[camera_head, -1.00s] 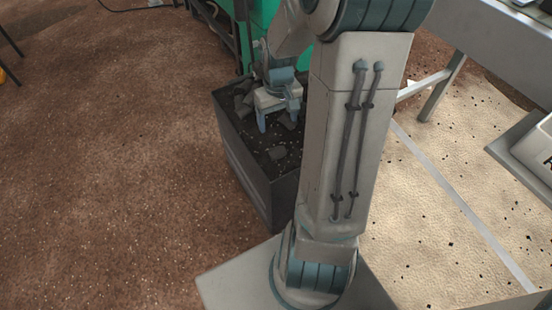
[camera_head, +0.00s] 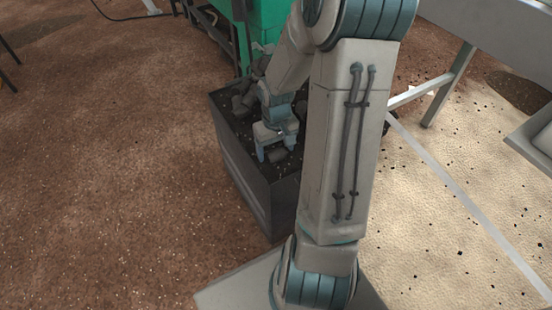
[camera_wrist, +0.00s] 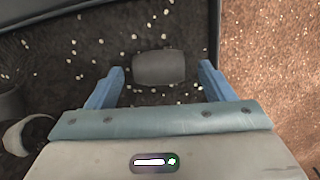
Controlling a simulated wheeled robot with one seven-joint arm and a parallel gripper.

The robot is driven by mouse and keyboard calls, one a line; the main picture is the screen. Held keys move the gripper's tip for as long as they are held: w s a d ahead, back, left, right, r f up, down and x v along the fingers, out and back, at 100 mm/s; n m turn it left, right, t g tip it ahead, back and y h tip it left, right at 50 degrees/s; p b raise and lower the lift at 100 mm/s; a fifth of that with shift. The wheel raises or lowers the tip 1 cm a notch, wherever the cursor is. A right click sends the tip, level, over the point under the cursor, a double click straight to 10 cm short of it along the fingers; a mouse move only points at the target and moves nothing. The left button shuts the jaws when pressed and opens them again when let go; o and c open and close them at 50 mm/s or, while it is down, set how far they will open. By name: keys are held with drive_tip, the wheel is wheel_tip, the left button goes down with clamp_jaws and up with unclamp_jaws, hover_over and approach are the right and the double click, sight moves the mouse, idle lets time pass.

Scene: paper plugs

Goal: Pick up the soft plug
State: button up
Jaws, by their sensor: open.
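A dark grey, rounded plug (camera_wrist: 159,67) lies on the speckled dark fill of the bin, between and just beyond my fingertips in the wrist view. I cannot tell from its look whether it is the soft one. My gripper (camera_wrist: 162,75) is open, with one blue finger to each side of the plug and nothing held. In the head view my gripper (camera_head: 275,155) points down into the near part of the dark bin (camera_head: 240,177). The plug under it is mostly hidden there by the fingers.
More dark grey plugs (camera_head: 243,103) lie at the bin's far end. In the wrist view, another plug (camera_wrist: 10,104) and a pale curved piece (camera_wrist: 17,136) lie at left. The bin wall (camera_wrist: 214,40) runs close beside the right finger. A green machine (camera_head: 238,20) stands behind the bin.

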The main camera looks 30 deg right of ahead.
wheel_tip(320, 180, down, 2)
drive_tip(key=c, duration=1)
drive_tip(key=shift+r, duration=0.2)
